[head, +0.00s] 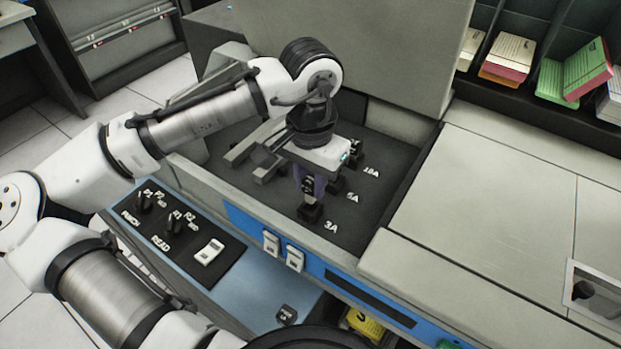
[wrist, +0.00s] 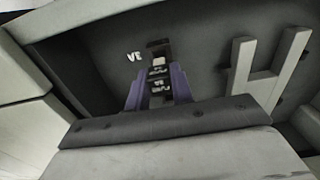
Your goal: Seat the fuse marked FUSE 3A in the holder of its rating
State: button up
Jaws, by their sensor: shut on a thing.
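The fuse (wrist: 158,87), with partly legible FUSE 3A lettering, is between the purple fingers of my gripper (wrist: 157,92) in the wrist view. My gripper (head: 309,184) is shut on it in the head view, pointing down into the dark recess. The black 3A holder (head: 310,212) is right below the fuse, beside the printed 3A; its upper part also shows in the wrist view (wrist: 159,46). I cannot tell whether the fuse is inside the holder or just above it. The 5A holder (head: 335,186) is behind it, and the 10A holder is mostly hidden by my gripper.
A grey forked bracket (head: 243,152) stands in the recess left of my gripper. The raised lid (head: 360,50) is behind. A small dark labelled piece (head: 287,315) lies on the blue front ledge. White switches (head: 271,243) sit on the front edge.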

aim_at(310, 194)
jog(key=shift+f+b, duration=1.05)
jog(key=shift+f, duration=0.75)
jog(key=o, duration=1)
jog(key=shift+o, duration=0.2)
notch_tip(310, 194, up, 14)
jog(key=shift+f+p, duration=0.1)
jog(key=shift+p, duration=0.3)
